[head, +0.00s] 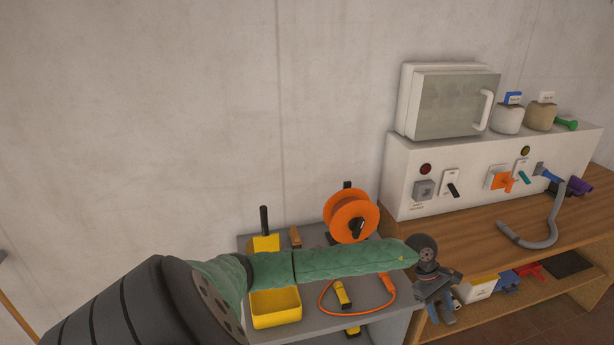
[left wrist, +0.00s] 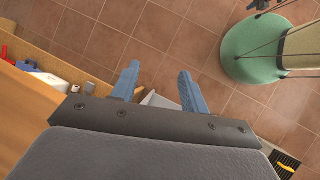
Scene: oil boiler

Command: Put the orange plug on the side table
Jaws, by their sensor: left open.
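An orange plug (head: 502,182) sits at a socket on the front of the white control panel (head: 400,175). The grey side table (head: 377,322) stands lower, to the left of the wooden bench. My left arm reaches across above the side table. My left gripper (head: 440,312) points down near the bench's left front corner, below and to the left of the plug, apart from it. In the left wrist view the blue fingers (left wrist: 158,88) are spread, with nothing between them. The plug does not show in the left wrist view. My right gripper is not in view.
The side table holds an orange cable reel (head: 351,216), a yellow bin (head: 276,309) and an orange cable (head: 389,287). On the wooden bench (head: 470,240), a grey hose (head: 540,241) curves in front of the panel. A shelf below the bench holds several small items.

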